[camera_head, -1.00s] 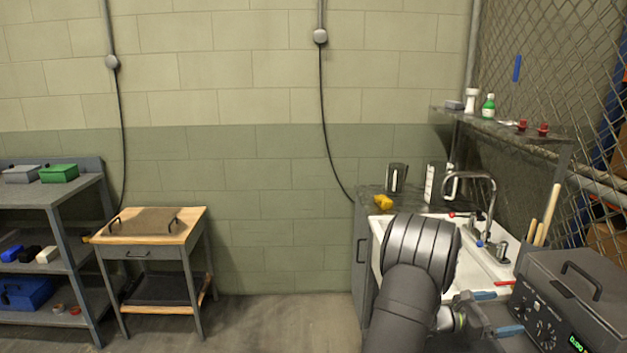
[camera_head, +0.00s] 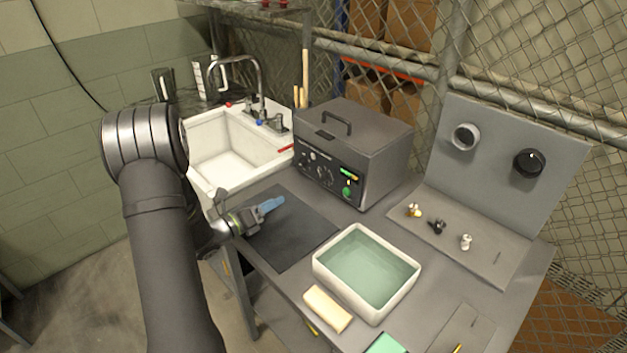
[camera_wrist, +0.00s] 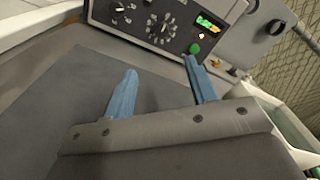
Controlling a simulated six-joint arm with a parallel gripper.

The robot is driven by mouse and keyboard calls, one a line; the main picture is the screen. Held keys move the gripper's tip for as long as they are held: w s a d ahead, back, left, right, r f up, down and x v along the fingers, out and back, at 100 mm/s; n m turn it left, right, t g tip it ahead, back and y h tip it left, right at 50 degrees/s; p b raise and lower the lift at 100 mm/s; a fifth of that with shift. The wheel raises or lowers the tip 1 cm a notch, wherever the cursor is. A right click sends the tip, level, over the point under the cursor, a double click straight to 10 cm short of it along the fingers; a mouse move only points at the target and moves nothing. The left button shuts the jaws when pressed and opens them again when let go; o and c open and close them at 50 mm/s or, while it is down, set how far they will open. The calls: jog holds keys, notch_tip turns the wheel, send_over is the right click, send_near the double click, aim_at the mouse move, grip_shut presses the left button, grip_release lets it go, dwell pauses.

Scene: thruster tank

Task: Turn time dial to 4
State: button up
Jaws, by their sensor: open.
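A dark grey tank unit (camera_head: 362,140) with a lid handle stands on the bench. Its front panel carries a larger dial with a ring of marks (camera_head: 323,173), smaller knobs, a lit green display (camera_head: 349,174) and a green button (camera_head: 347,190). In the wrist view the marked dial (camera_wrist: 160,28) is at the top centre, with another knob (camera_wrist: 122,12) to its left. The display (camera_wrist: 207,23) sits to its right. The dial labels and settings are too small to read. My gripper (camera_head: 272,204) is open and empty, short of the panel; its blue fingers (camera_wrist: 160,72) are apart.
A dark mat (camera_head: 290,238) lies beneath my gripper. A white basin of greenish liquid (camera_head: 318,265) and a cream block (camera_head: 327,309) are in front. A white sink (camera_head: 205,160) is left of the unit. A grey panel with knobs (camera_head: 500,155) stands right.

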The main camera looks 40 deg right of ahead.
aim_at(321, 178)
jog(key=shift+s+a+f+n, duration=0.1)
jog(key=shift+s+a+n, duration=0.1)
jog(key=shift+a+n, duration=0.1)
jog(key=shift+s+d, duration=0.1)
jog(key=shift+d, duration=0.1)
jog(key=d, duration=1.6)
jog(key=shift+s+d, duration=0.2)
jog(key=shift+d, duration=0.2)
jog(key=c, duration=1)
